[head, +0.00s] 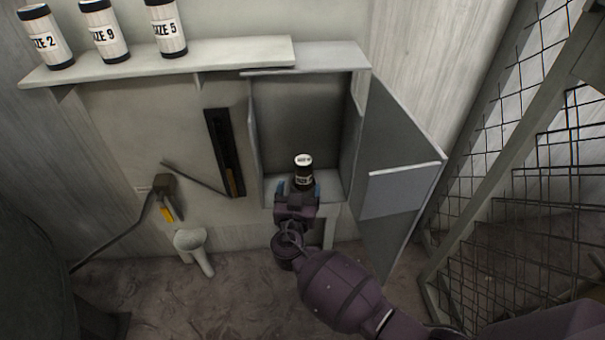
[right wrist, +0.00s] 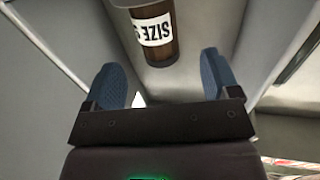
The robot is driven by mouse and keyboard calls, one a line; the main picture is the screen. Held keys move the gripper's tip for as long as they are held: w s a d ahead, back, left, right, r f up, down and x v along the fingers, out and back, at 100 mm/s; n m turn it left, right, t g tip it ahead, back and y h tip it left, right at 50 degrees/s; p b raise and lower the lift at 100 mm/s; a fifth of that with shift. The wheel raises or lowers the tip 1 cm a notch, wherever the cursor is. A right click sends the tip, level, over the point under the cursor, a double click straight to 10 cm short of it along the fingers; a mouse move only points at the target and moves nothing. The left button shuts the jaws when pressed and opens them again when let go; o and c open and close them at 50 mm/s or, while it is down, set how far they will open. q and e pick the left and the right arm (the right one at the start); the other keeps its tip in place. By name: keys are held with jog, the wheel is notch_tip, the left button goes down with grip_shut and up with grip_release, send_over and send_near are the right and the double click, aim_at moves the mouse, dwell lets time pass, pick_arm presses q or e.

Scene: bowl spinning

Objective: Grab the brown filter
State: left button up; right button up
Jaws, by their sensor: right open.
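The brown filter (head: 304,174) is a small dark brown cylinder with a white label and a pale top. It stands upright inside the open grey cabinet (head: 353,150). In the right wrist view the filter (right wrist: 157,52) shows its brown body and a label reading "SIZE", the number partly cut off. My right gripper (head: 298,187) is at the cabinet opening, just in front of the filter. Its two blue fingers (right wrist: 168,82) are spread apart, with the filter just beyond them and not between them. My left gripper is not in view.
The cabinet door (head: 396,235) stands open on the right. A shelf (head: 230,58) at upper left holds white labelled cylinders (head: 104,32). A metal mesh barrier (head: 540,170) is at the right. A hammer-like tool (head: 166,195) and a pale object (head: 195,246) are at lower left.

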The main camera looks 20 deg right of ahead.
aim_at(302, 176)
jog(key=shift+x, duration=3.8)
jog(key=shift+d, duration=0.1)
jog(key=shift+s, duration=0.1)
jog(key=shift+r, duration=0.1)
jog(key=c, duration=1.1)
